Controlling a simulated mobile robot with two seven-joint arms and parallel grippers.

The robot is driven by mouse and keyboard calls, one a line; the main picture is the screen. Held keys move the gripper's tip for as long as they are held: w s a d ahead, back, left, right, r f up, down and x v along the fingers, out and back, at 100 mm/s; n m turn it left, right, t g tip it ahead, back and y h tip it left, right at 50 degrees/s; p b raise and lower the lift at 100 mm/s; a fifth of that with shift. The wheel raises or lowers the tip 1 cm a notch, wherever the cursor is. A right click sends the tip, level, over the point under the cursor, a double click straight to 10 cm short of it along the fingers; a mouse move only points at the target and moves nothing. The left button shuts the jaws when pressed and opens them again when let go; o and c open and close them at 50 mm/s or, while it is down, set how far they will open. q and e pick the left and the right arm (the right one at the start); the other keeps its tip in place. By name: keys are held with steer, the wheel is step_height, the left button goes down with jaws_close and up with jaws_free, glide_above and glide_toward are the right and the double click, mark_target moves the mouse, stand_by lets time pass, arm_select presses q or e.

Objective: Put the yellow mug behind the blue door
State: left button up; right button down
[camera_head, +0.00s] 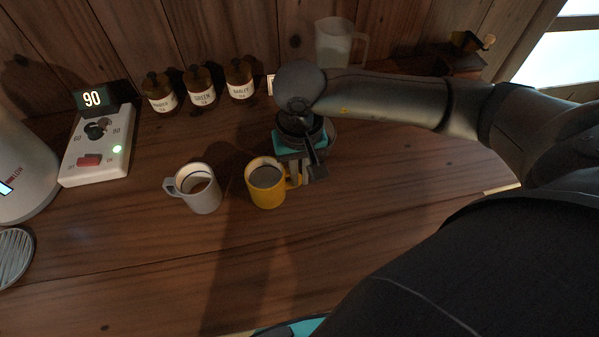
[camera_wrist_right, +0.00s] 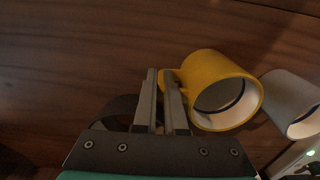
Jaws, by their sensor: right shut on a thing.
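The yellow mug (camera_head: 266,187) stands upright on the wooden counter in the head view, with its handle to the right. It also shows in the right wrist view (camera_wrist_right: 214,88). My right gripper (camera_head: 300,178) is at the mug's right side, shut on its handle. In the right wrist view the gripper's fingers (camera_wrist_right: 166,80) are close together at the handle, which they partly hide. The mug appears to rest on the counter or very near it. No blue door is in view. My left gripper is not in view.
A grey-white mug (camera_head: 201,190) stands just left of the yellow one. The front of the counter (camera_head: 200,270) is clear.

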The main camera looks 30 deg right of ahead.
steer(key=shift+f, duration=0.1)
steer(key=c, duration=1.4)
jaws_free()
steer(key=o, duration=0.4)
